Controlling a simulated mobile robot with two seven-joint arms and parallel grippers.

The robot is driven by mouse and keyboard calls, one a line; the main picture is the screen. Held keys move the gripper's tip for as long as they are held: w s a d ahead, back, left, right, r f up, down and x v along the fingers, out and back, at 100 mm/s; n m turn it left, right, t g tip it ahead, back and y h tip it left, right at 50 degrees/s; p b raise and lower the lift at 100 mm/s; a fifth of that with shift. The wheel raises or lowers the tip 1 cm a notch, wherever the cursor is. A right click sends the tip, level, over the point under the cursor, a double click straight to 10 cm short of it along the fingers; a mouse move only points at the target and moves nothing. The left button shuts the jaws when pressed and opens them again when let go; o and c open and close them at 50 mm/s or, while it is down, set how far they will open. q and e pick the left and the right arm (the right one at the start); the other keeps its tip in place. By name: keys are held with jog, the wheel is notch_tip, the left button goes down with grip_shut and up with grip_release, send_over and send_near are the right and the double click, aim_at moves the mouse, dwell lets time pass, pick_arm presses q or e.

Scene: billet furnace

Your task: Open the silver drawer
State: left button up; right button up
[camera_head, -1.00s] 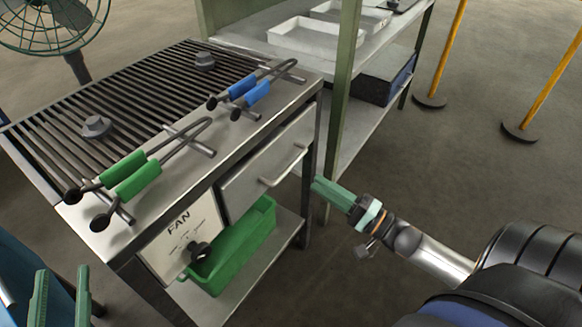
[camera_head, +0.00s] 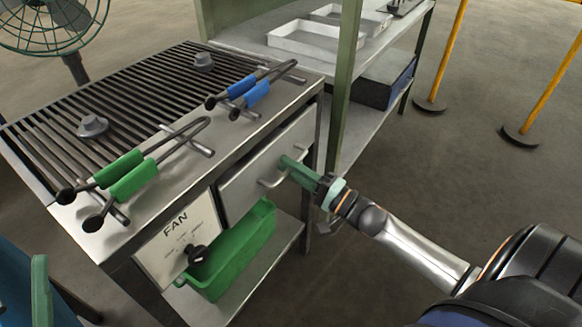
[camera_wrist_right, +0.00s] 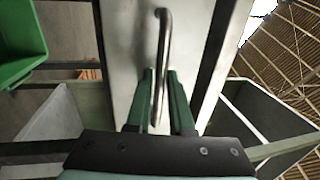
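The silver drawer (camera_head: 243,187) sits shut in the front of the grill bench, with a bar handle (camera_head: 270,184) on its face. My right gripper (camera_head: 288,163) is at the handle's right part in the head view. In the right wrist view the drawer front (camera_wrist_right: 127,45) is close ahead. The handle (camera_wrist_right: 162,50) runs between the two green fingers of my right gripper (camera_wrist_right: 161,85), which stand apart with small gaps beside the bar. My left gripper (camera_head: 40,290) shows only as a green finger at the lower left edge; its opening is hidden.
A green bin (camera_head: 235,250) stands on the shelf below the drawer. A fan panel (camera_head: 178,240) with a black knob is left of it. Green-handled tongs (camera_head: 130,175) and blue-handled tongs (camera_head: 255,88) lie on top. A green post (camera_head: 342,90) rises just behind the drawer's right side.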

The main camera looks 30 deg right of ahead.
grip_shut()
dwell(1.2)
